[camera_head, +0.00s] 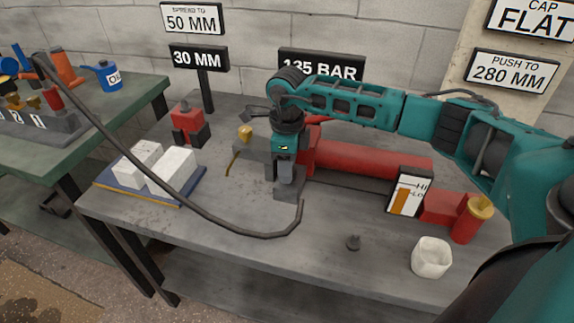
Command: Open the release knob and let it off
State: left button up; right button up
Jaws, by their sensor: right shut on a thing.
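A gauge card (408,192) with an orange column stands in front of the red cylinder. My left gripper is not in view.
A black hose (150,165) arches from the green left bench (150,95) onto the grey table. White blocks (172,170) sit on a blue tray (110,183).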

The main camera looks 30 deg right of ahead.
jog(key=n+b, duration=0.1)
jog(key=n, duration=0.3)
jog(key=n+b, duration=0.1)
jog(key=n, duration=0.4)
jog(key=shift+s+n, duration=0.1)
jog(key=shift+n, duration=0.3)
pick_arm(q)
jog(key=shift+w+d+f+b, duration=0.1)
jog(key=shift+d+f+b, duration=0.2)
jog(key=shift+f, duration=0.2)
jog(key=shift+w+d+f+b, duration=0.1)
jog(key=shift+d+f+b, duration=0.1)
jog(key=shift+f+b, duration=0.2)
pick_arm(e)
jog(key=shift+s+n, duration=0.1)
jog(key=shift+n, duration=2.4)
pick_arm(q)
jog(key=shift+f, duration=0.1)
pick_arm(e)
jog(key=o, duration=1.1)
jog(key=shift+c, duration=0.2)
